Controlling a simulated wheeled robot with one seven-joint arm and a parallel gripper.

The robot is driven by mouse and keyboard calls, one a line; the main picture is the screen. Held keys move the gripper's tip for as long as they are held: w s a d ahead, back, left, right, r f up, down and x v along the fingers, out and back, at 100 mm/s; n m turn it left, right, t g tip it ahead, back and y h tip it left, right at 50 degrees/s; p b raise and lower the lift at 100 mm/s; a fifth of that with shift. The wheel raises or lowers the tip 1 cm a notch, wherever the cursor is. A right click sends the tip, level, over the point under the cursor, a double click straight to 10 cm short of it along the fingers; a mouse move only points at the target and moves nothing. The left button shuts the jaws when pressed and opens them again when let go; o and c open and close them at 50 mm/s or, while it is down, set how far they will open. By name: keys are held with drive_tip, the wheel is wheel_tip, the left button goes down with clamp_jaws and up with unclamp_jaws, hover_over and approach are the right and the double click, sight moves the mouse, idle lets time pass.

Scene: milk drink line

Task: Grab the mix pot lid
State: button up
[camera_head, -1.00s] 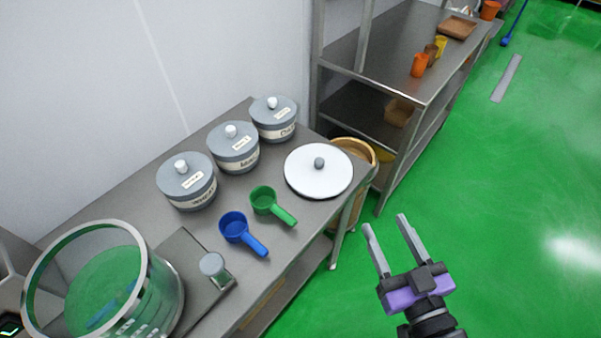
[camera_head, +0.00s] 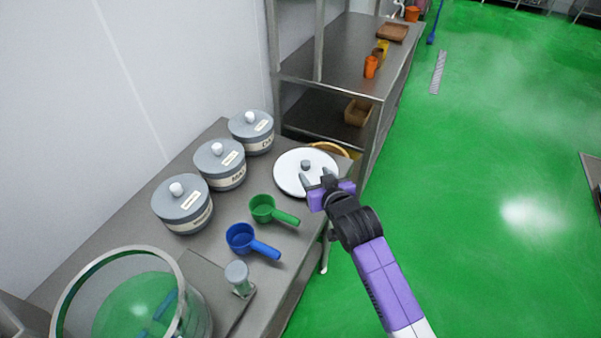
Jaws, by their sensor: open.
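The mix pot lid appears to be the round white lid (camera_head: 291,178) with a grey knob (camera_head: 306,165), lying flat at the far right end of the steel table. My gripper (camera_head: 318,180) is open, its fingers pointing at the knob from the lower right. The fingers overlap the lid's right part in the picture, and the near right rim is hidden behind them. I cannot tell whether the fingertips touch the lid. Nothing shows between the jaws.
Several grey lidded canisters (camera_head: 182,207) stand along the wall side of the table (camera_head: 215,262). A green scoop (camera_head: 264,208) and a blue scoop (camera_head: 242,238) lie near the lid. A large clear pot (camera_head: 195,318) stands at the near end. A steel shelf (camera_head: 340,60) stands beyond.

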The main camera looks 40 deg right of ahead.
sight(307, 167)
drive_tip(key=shift+p+x, duration=0.6)
drive_tip(key=shift+x, duration=2.7)
drive_tip(key=shift+f, duration=0.1)
drive_tip(key=shift+c, duration=0.3)
clamp_jaws()
